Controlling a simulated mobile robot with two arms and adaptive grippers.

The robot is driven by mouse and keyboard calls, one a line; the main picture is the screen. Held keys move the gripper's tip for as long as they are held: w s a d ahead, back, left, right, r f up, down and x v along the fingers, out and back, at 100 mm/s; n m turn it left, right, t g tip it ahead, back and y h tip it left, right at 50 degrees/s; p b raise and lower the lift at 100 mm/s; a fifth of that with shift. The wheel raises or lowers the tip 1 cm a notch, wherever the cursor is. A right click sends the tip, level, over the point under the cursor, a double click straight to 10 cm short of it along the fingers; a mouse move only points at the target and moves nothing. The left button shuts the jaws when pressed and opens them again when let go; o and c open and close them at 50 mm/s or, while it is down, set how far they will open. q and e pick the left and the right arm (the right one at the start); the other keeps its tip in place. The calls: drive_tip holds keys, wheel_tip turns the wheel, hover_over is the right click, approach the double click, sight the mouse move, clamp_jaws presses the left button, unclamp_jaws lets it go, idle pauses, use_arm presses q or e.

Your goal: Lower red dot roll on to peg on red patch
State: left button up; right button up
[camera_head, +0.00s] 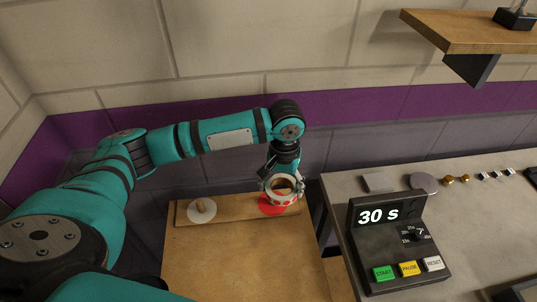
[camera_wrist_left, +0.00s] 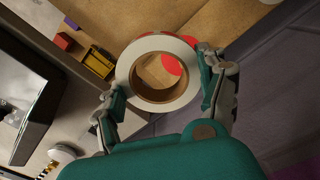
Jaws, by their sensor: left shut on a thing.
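My left gripper (camera_head: 283,184) is shut on a roll, a white ring with a brown core (camera_head: 290,200), at the right end of a wooden board (camera_head: 235,208). In the left wrist view the fingers of my left gripper (camera_wrist_left: 160,78) grip opposite sides of the roll (camera_wrist_left: 125,75). The red patch (camera_head: 267,208) lies under and beside the roll; part of it shows through the roll's hole in the left wrist view (camera_wrist_left: 172,64). I cannot make out its peg or whether the roll touches it. Any red dot on the roll is unclear. My right gripper is not in view.
A white patch (camera_head: 195,217) with a wooden peg (camera_head: 202,205) is at the board's left end. A timer box (camera_head: 400,245) reading "30 s" stands on the grey counter (camera_head: 460,215) at right. A wooden shelf (camera_head: 470,32) hangs above. The wood before the board is clear.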

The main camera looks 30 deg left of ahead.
use_arm(q)
drive_tip(key=shift+n, duration=0.5)
drive_tip(key=w+a+p, duration=0.1)
drive_tip(key=w+a+f+p, duration=0.1)
drive_tip(key=a, duration=0.1)
drive_tip(key=w+a+f+p, duration=0.1)
drive_tip(key=p, duration=0.1)
drive_tip(key=shift+w+a, duration=0.15)
drive_tip(key=shift+w, duration=0.1)
drive_tip(key=shift+a+f, duration=0.15)
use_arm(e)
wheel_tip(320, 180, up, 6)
use_arm(q)
wheel_tip(320, 180, down, 2)
drive_tip(key=shift+w+f+b, duration=0.1)
drive_tip(key=shift+f+b, duration=0.05)
drive_tip(key=shift+b, duration=1.1)
wheel_tip(320, 180, down, 2)
drive_tip(key=b, duration=0.3)
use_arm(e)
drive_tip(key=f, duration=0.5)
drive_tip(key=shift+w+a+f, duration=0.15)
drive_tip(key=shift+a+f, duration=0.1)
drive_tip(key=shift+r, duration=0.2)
use_arm(q)
drive_tip(key=shift+p, duration=0.8)
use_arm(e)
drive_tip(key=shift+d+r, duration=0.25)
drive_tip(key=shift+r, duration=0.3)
